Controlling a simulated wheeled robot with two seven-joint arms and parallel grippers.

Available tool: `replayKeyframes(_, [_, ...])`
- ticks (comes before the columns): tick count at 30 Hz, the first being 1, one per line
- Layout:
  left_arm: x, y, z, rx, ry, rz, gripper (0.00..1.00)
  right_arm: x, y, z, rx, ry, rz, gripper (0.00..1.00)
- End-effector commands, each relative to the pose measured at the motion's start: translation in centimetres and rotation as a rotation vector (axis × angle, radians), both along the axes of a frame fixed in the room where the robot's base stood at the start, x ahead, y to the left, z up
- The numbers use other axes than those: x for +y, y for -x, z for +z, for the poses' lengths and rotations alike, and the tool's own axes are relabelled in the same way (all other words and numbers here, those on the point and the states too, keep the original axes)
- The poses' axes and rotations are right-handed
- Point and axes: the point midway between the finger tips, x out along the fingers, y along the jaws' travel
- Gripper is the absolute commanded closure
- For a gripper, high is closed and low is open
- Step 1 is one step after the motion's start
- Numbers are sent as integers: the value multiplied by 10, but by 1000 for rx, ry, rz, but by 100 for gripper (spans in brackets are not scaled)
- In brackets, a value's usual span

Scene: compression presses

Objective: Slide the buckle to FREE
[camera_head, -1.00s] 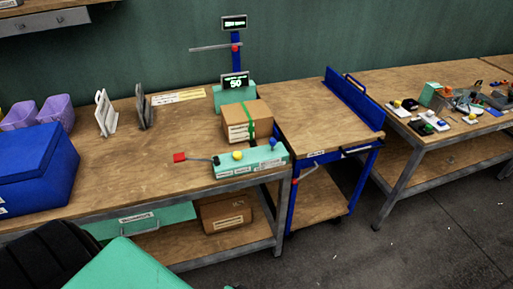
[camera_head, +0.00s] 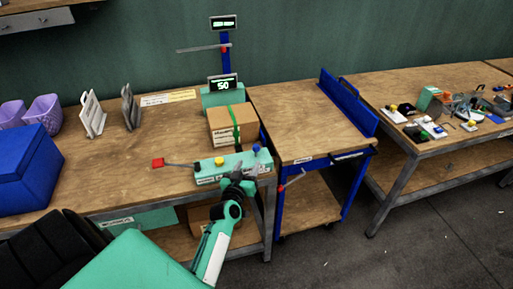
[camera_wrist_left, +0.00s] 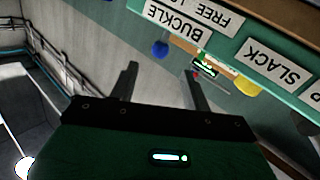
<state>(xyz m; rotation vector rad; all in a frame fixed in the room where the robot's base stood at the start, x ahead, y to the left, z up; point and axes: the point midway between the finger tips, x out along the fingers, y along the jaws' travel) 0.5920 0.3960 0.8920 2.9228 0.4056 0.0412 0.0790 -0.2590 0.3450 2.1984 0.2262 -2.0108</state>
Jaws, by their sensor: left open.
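The teal control box (camera_head: 207,180) sits at the table's front edge. It carries a yellow knob (camera_head: 219,161) and, at its right end, a blue knob (camera_head: 256,149). In the left wrist view the BUCKLE label (camera_wrist_left: 172,22) is near the blue knob (camera_wrist_left: 160,48), with a FREE label (camera_wrist_left: 213,14) beside it. The SLACK label (camera_wrist_left: 272,64) is near the yellow knob (camera_wrist_left: 246,86). My left gripper (camera_head: 238,174) is at the box's front, between the two knobs in the picture. Its fingers (camera_wrist_left: 160,78) are apart and empty. My right gripper is out of view.
A strapped cardboard box (camera_head: 232,126) stands behind the control box, in front of a display reading 50 (camera_head: 222,85). A red-ended lever (camera_head: 158,163) sticks out left. A blue cart (camera_head: 316,160) stands close on the right. The table's left middle is clear.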

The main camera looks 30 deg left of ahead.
Motion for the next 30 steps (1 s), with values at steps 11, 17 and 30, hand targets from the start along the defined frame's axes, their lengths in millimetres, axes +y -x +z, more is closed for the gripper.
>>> replayKeyframes(11, [19,-68,1,0,0,-1,52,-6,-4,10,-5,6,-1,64])
replayKeyframes(17, [25,-90,0,1,0,-1,52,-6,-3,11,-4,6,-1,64])
replayKeyframes(30, [28,-99,-1,1,0,0,52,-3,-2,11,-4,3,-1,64])
